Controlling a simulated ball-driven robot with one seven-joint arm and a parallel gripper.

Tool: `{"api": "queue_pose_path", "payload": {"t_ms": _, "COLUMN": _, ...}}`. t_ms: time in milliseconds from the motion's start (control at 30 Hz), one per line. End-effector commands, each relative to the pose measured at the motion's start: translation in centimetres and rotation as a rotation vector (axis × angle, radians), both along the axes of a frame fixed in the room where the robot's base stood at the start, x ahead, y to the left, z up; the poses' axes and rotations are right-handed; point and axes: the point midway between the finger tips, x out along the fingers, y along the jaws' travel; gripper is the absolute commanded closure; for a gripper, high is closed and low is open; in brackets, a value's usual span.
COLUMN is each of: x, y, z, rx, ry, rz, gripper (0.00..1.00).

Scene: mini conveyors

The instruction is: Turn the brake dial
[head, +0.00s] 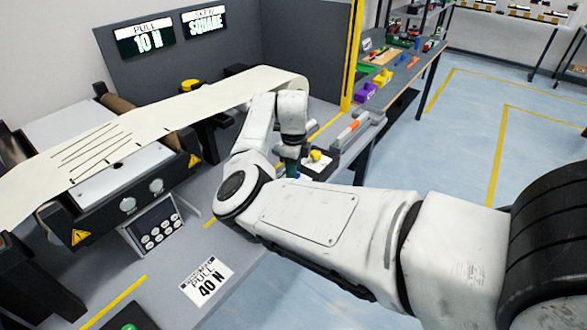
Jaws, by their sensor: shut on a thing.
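My gripper (291,163) points down at the right end of the bench, beside a dark block with a yellow knob (316,155). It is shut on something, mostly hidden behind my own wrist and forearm. A small teal-green bit (292,172) shows at the fingertips; I cannot tell whether it is the brake dial. The yellow knob is just right of the fingers. The cream web (200,107) runs over the machine to a roll end behind my wrist. A screen (146,38) reads PULL 10 N. A card (207,281) on the bench reads PULL 40 N.
Another screen (205,22) ends in SQUARE. A second yellow knob (190,84) stands behind the web. A yellow post (351,55) rises behind my wrist. Open floor lies to the right.

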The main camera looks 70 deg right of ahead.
Motion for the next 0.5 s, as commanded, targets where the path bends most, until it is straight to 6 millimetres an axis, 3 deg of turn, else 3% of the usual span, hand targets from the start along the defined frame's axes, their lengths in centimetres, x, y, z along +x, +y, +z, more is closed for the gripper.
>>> {"api": "queue_pose_path", "payload": {"t_ms": 500, "x": -0.03, "y": 0.02, "z": 0.19, "rx": 0.000, "ry": 0.002, "rz": 0.102, "gripper": 0.92}}
